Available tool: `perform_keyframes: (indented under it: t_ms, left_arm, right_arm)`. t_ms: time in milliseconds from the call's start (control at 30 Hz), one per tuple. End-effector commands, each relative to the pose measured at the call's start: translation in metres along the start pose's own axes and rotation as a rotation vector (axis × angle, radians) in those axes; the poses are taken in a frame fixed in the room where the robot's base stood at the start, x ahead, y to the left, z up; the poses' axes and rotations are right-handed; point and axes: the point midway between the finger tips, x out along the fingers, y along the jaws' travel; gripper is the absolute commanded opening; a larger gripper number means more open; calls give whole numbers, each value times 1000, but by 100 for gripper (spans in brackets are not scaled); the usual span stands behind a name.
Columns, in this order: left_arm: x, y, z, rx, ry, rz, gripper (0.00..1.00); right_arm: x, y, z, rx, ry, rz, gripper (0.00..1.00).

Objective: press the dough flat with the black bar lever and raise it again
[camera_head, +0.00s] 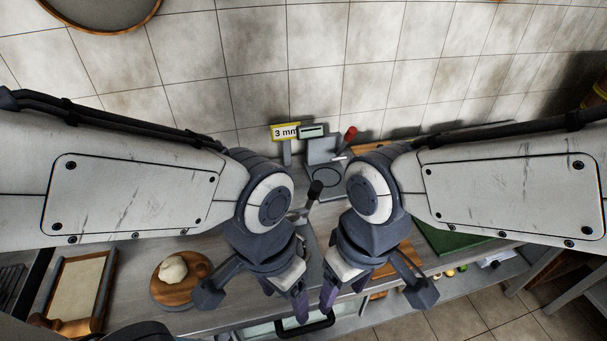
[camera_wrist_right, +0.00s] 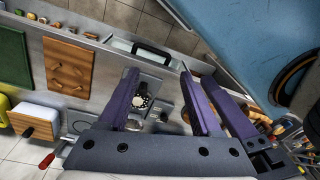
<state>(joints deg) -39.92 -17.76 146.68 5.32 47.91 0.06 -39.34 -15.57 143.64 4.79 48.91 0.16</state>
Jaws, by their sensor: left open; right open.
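A pale lump of dough (camera_head: 173,269) sits on a round wooden board (camera_head: 165,295) at the left of the counter in the head view. A black-ended lever (camera_head: 315,190) stands up between my two wrists, its lower part hidden by them. My left gripper (camera_head: 298,303) and right gripper (camera_head: 329,292) hang close together over the counter's front, pointing down. Both are open and hold nothing that I can see. The right gripper's purple fingers (camera_wrist_right: 162,90) are spread in the right wrist view. I cannot see whether dough lies under the lever.
A yellow "3 mm" sign (camera_head: 285,132) and a red-handled device (camera_head: 350,134) stand at the back. A wooden-framed tray (camera_head: 103,285) is at the left. A green board (camera_head: 450,238) and a wooden board (camera_wrist_right: 68,66) lie to the right. A black drawer handle (camera_head: 306,326) runs along the front.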

Motion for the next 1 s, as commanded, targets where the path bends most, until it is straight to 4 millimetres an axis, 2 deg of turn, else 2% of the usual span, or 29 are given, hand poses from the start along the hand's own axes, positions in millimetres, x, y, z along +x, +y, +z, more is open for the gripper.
perform_keyframes:
  t_ms: [167,300,400,500,600,767,1000]
  left_arm:
    - [-9,1,0,0,0,0,73]
    - [-16,1,-1,-1,0,0,73]
    - [-19,1,-1,-1,0,0,73]
    - [-22,2,-1,-1,0,0,73]
    - [-23,2,-1,-1,0,0,73]
    - [-25,2,-1,-1,0,0,73]
    - [-35,3,-2,-2,0,0,73]
  right_arm:
    - [-27,17,-75,29,-15,37,66]
    - [-42,47,-142,71,-31,80,66]
    - [-46,70,-180,99,-40,108,66]
    - [-47,89,-207,120,-48,131,66]
    - [-47,100,-222,135,-52,145,66]
    - [-39,107,-230,140,-57,153,66]
    - [0,112,-226,138,-59,152,66]
